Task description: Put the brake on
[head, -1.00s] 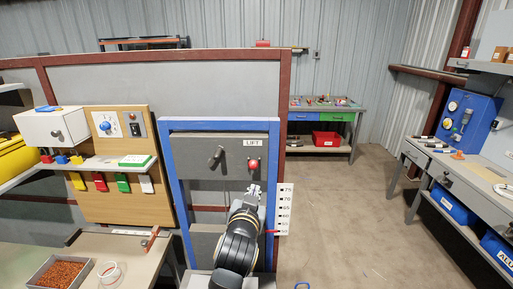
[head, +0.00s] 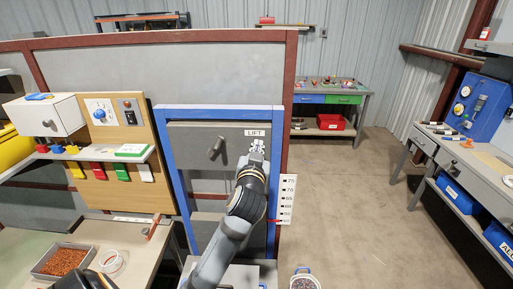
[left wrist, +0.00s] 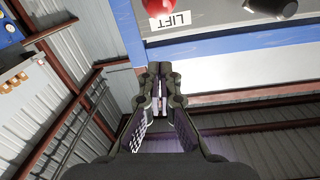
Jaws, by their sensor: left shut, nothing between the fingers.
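The grey lift panel (head: 190,135) stands in a blue frame (head: 163,150) and bears a LIFT label (head: 255,133). A dark handle (head: 217,148) sticks out of the panel, tilted. My left gripper (head: 258,146) is shut and empty, raised in front of the panel just below the label. It hides the red knob in the head view. The left wrist view shows the red knob (left wrist: 163,6), the label (left wrist: 170,22) and the dark handle (left wrist: 276,8) beyond the shut fingertips (left wrist: 160,70). I see no part marked as a brake.
A number scale (head: 288,190) with a red pointer stands right of the frame. On the left are a wooden board (head: 134,198) with switches and a bench with a tray of brown pieces (head: 39,272). A bucket (head: 304,270) stands at bottom. The floor to the right is clear.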

